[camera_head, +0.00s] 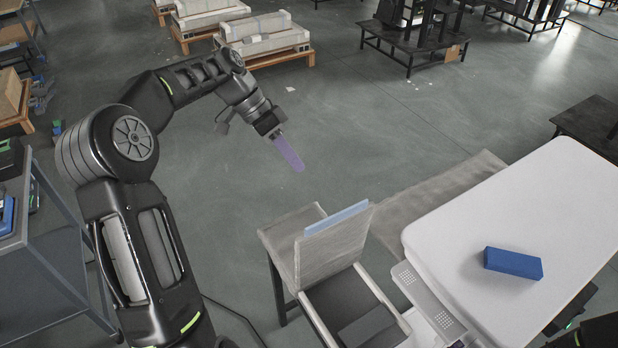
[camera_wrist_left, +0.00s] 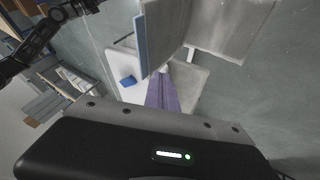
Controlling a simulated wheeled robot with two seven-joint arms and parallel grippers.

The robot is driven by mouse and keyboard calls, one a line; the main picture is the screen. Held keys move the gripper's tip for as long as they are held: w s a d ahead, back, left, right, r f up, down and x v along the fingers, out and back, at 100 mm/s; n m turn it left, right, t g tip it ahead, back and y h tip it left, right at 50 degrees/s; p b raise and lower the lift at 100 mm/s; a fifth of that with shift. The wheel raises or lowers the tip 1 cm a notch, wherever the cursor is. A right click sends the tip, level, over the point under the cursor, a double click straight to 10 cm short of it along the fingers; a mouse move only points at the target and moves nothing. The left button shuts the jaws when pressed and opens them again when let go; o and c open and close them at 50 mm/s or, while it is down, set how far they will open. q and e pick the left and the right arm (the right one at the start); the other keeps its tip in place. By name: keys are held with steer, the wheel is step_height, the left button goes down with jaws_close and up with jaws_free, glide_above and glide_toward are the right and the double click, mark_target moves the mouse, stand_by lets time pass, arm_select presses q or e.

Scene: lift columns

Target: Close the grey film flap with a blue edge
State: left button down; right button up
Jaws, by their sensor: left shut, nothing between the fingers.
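The grey film flap (camera_head: 335,238) stands up steeply at the far side of an open box (camera_head: 392,307), with its light-blue edge strip (camera_head: 337,217) at the top. In the left wrist view the flap (camera_wrist_left: 168,28) and its blue edge (camera_wrist_left: 141,45) show at the top. My left gripper (camera_head: 289,153) has purple fingers, shut and empty. It is in the air beyond the flap, apart from it. The fingers also show in the left wrist view (camera_wrist_left: 162,92). The box's dark inside is partly visible. My right gripper is out of view.
Another grey panel (camera_head: 435,198) spreads out behind the box, towards the white table (camera_head: 530,205). A blue block (camera_head: 513,263) lies on that table. A grey cart (camera_head: 50,270) stands at the left. Floor beyond the box is clear up to the pallets (camera_head: 262,40).

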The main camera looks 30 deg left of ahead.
arm_select(q)
steer(key=s+d+f+b, duration=0.1)
steer(key=d+f+b, duration=0.1)
steer(key=d+f, duration=0.6)
steer(key=shift+s+d, duration=0.2)
steer(key=shift+d, duration=0.35)
